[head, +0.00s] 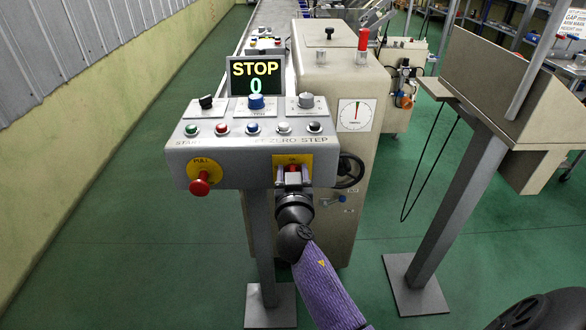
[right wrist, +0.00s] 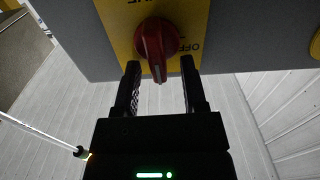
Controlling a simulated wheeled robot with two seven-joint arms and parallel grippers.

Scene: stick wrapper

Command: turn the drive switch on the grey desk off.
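The grey desk (head: 230,170) stands on a post in the middle of the head view. The drive switch, a red knob (head: 292,168) on a yellow plate (head: 308,162), is on its front face at the right. In the right wrist view the red knob (right wrist: 153,50) has its grip ridge nearly upright in the picture, and an upside-down OFF label (right wrist: 188,47) lies to its right. My right gripper (right wrist: 160,66) is open, with one fingertip on each side of the knob's lower part and gaps visible. It partly hides the switch in the head view (head: 293,180). My left gripper is not in view.
A red PULL button (head: 199,187) sticks out at the desk's left front. Knobs and several push buttons are on top, below a screen (head: 256,78) reading STOP 0. A beige cabinet with a black handwheel (head: 349,170) stands close right of the switch.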

